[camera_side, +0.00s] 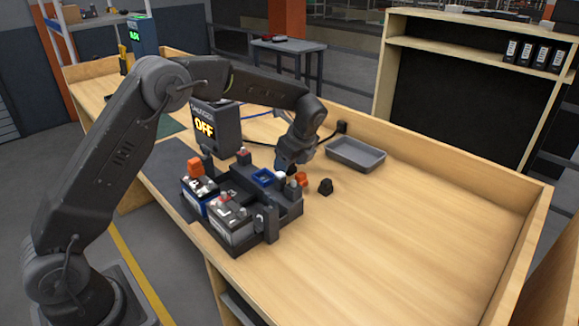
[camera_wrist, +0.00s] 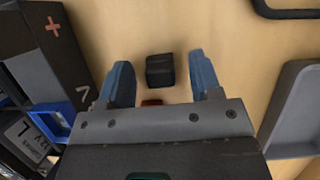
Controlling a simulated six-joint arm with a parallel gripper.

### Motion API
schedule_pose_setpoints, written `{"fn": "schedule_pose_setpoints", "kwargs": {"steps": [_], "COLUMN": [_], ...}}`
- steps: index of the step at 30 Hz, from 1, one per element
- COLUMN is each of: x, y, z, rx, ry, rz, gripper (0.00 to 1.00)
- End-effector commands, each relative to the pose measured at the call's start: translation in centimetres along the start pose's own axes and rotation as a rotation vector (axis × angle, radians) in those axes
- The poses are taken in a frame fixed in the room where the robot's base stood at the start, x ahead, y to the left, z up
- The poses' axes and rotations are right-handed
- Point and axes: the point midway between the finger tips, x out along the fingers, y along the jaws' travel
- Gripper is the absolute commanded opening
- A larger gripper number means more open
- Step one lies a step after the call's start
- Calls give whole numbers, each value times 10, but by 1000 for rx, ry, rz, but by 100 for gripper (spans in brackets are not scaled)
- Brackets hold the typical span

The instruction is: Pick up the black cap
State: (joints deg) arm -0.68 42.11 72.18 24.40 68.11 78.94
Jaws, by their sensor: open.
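The black cap (camera_side: 325,187) sits on the bare wooden tabletop, to the right of the battery fixture in the side view. In the wrist view the black cap (camera_wrist: 160,71) shows as a small dark block between the lines of the two fingers, a little ahead of them. My gripper (camera_side: 288,168) is above the table near the fixture's right end, to the left of the cap. In the wrist view my gripper (camera_wrist: 160,82) has its two blue fingers spread wide, with nothing held.
An orange cap (camera_side: 302,179) lies close to the black cap, partly hidden by my gripper in the wrist view. The dark fixture with batteries (camera_side: 232,229) stands left. A grey tray (camera_side: 357,153) is behind. The table's right side is clear.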

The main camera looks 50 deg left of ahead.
Motion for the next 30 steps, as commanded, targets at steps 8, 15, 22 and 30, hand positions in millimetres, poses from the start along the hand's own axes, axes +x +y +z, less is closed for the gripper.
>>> {"fn": "schedule_pose_setpoints", "kwargs": {"steps": [8, 15, 22, 30], "x": [4, 4, 4, 4], "y": [0, 0, 0, 0], "z": [0, 0, 0, 0], "rx": [0, 0, 0, 0], "ry": [0, 0, 0, 0], "rz": [0, 0, 0, 0], "gripper": [58, 36, 14, 6]}}
